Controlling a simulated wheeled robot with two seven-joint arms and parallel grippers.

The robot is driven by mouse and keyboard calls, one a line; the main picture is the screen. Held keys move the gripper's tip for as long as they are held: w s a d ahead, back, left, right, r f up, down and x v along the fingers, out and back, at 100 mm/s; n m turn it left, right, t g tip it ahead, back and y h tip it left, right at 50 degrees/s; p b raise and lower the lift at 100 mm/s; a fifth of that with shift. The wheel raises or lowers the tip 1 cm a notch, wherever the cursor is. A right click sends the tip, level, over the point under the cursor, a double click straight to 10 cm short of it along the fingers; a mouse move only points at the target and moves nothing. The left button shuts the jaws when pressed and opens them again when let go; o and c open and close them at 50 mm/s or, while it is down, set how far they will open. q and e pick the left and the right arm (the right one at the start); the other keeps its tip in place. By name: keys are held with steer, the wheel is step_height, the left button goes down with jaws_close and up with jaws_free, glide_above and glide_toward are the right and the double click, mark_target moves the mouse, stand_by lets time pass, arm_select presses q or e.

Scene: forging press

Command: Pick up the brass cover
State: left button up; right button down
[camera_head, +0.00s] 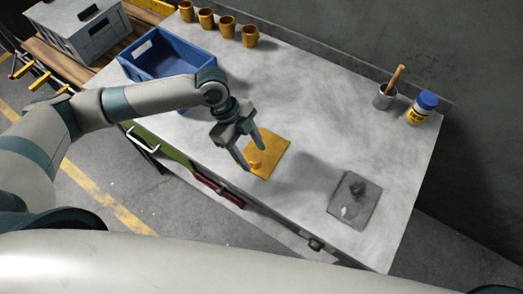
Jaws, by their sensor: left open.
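A small brass-coloured piece (255,161), which looks like the brass cover, sits on the near left part of a flat yellow square (274,149) near the table's front edge. My left gripper (253,158) points down at it with its fingers apart. The fingertips are at or just above the piece, one on each side in the picture. I cannot tell whether they touch it. The fingers partly hide the piece and the square's left edge. My right gripper is not in view.
The grey table (330,110) also holds a blue crate (168,62), several brass cups (227,27), a metal pot with a brush (384,97), a blue-lidded jar (422,106) and a dark grey square (354,200). The table's middle is clear. A wall stands behind.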

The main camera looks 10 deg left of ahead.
arm_select(q)
steer(key=shift+s+d+f, duration=0.1)
steer(key=shift+d+f, duration=0.15)
steer(key=shift+f, duration=0.4)
jaws_close()
stand_by(1.1)
steer(key=shift+r, duration=0.1)
